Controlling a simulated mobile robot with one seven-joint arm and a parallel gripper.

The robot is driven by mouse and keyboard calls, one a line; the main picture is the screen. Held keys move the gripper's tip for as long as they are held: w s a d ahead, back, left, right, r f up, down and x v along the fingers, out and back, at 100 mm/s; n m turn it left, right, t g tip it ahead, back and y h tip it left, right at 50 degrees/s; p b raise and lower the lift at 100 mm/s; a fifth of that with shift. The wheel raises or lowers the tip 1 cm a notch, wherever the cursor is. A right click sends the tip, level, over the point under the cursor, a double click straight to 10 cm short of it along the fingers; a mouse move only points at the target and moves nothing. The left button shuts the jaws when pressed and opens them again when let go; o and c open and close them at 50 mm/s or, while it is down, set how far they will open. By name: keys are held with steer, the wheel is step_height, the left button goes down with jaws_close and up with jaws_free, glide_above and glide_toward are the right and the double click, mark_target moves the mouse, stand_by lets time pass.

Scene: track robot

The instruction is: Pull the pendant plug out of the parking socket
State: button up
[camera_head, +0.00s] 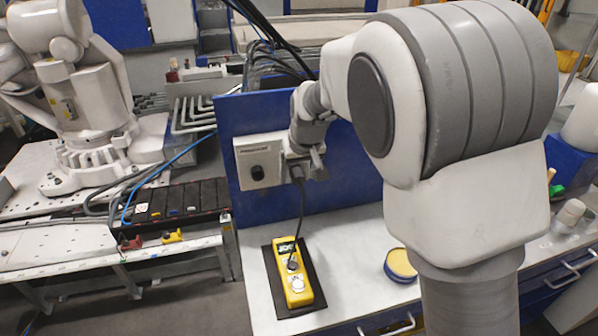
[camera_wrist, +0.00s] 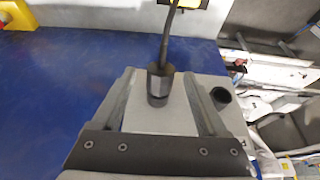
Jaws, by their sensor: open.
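The black pendant plug (camera_wrist: 160,82) sits in the pale grey socket box (camera_head: 245,180), which is mounted on a blue panel. A black cable runs from the plug to the yellow pendant (camera_head: 297,285) on the counter. In the wrist view the plug is between the two fingers of my gripper (camera_wrist: 160,98), with visible gaps on both sides. The fingers are open. In the head view my gripper (camera_head: 303,160) is at the box's right side and largely hides the plug. The socket opening is hidden under the plug.
A black round knob (camera_wrist: 221,98) sticks out of the box beside my right finger. The blue panel (camera_head: 345,195) stands behind. A round yellow-topped tin (camera_head: 401,263) is on the white counter (camera_head: 352,290). A white robot arm (camera_head: 85,90) stands at left.

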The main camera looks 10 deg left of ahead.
mark_target(302, 190)
steer(key=shift+c, duration=0.3)
jaws_close()
steer(key=shift+s+d, duration=0.1)
steer(key=shift+s, duration=0.15)
steer(key=shift+s+d+b, duration=0.2)
steer(key=shift+s+d, duration=0.1)
steer(key=shift+s, duration=0.3)
steer(key=shift+s+d+b, duration=0.25)
steer(key=shift+s, duration=0.35)
steer(key=shift+s+d+b, duration=0.2)
steer(key=shift+s+d, duration=0.1)
steer(key=shift+s, duration=0.3)
